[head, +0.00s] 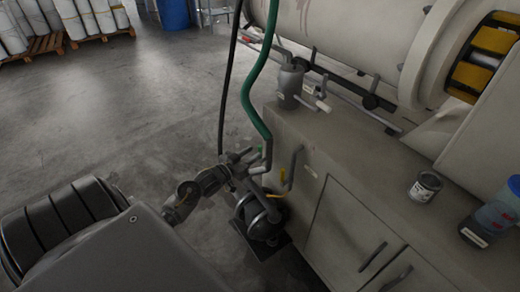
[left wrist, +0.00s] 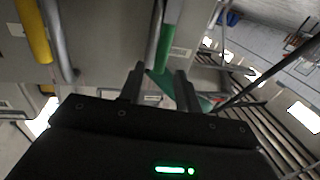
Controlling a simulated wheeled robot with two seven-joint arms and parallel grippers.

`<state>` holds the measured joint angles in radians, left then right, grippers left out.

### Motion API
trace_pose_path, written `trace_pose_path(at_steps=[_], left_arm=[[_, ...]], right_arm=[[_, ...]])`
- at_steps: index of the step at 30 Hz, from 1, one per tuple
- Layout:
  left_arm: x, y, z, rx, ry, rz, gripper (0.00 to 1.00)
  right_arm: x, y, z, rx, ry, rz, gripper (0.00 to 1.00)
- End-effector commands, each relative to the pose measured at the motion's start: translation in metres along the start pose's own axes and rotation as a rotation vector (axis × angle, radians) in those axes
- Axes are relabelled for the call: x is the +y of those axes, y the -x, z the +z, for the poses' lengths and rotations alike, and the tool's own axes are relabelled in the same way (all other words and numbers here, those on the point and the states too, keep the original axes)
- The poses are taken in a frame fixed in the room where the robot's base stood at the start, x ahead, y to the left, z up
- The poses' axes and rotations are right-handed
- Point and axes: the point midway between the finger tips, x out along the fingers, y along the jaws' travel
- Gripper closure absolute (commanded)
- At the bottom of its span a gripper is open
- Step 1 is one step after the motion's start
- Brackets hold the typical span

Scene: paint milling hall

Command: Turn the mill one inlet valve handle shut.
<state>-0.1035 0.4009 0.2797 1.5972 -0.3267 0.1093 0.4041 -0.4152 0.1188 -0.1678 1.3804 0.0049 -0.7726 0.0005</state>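My left gripper (head: 252,158) is beside the pipework at the pump, its fingers apart. In the left wrist view, the gap between the fingertips (left wrist: 160,82) shows a flat green piece (left wrist: 160,78), which runs on behind the right finger. I cannot tell whether they touch. A green hose (head: 249,95) comes down to this spot. A yellow handle (head: 283,175) is by a bent grey pipe (head: 292,165), right of my gripper; yellow also shows at upper left in the left wrist view (left wrist: 34,32). Which handle is the mill one inlet valve is not readable. My right gripper is not in view.
A dark pump (head: 262,222) stands on the floor below my gripper. A beige cabinet (head: 345,225) bounds the right side, with a paint tin (head: 425,187) and a blue container (head: 492,218) on top. A large cylinder (head: 340,35) lies behind. The floor at left is open.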

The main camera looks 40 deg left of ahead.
Motion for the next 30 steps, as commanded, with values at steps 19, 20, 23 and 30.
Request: trace_pose_path(at_steps=[19,20,23,30], left_arm=[[0.001,-0.048,0.001,-0.002,0.000,0.000,0.66],[0.001,-0.048,0.001,-0.002,0.000,0.000,0.66],[0.001,-0.048,0.001,-0.002,0.000,0.000,0.77],[0.001,-0.048,0.001,-0.002,0.000,0.000,1.00]], right_arm=[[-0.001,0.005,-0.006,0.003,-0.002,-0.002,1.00],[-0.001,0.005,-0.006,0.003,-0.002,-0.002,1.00],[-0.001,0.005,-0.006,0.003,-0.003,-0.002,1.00],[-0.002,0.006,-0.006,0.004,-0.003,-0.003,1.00]])
